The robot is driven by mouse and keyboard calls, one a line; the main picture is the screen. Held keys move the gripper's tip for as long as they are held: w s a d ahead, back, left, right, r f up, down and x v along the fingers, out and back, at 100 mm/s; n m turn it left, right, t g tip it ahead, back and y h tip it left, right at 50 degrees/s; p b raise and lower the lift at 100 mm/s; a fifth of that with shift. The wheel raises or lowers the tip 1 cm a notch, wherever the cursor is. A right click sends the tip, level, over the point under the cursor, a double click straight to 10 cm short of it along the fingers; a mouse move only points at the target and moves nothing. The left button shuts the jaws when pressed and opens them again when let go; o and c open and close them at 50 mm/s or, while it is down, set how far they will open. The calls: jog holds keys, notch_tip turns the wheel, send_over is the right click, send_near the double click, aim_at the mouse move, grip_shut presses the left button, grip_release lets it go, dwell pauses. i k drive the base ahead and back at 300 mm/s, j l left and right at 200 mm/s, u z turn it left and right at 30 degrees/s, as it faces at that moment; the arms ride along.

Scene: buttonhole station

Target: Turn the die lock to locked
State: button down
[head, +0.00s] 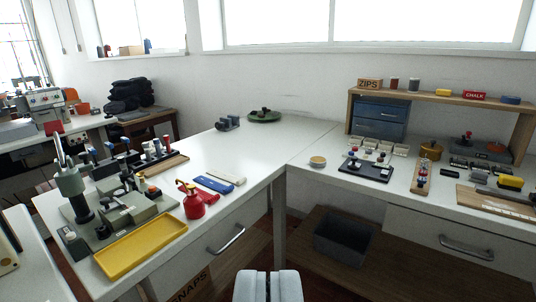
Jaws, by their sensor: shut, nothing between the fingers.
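My gripper (268,286) is at the bottom middle, its two pale fingers shut together with nothing between them. It is over the floor gap in front of the tables, apart from everything on them. A grey-green press (72,188) with an upright column and a lever stands on the left table. Beside its base is a low grey-green block (125,209) with small dark and pale parts on it. The die lock is too small to tell for sure here, and its setting cannot be read.
A yellow tray (140,246), a red oil can (190,199) and blue and white bars (214,184) lie along the left table's front. The right table (325,176) holds small trays, tools and a wooden shelf (440,98). A grey bin (344,238) sits below.

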aim_at(132, 183)
jog(key=i+j+z, duration=0.15)
jog(key=i+j, duration=0.9)
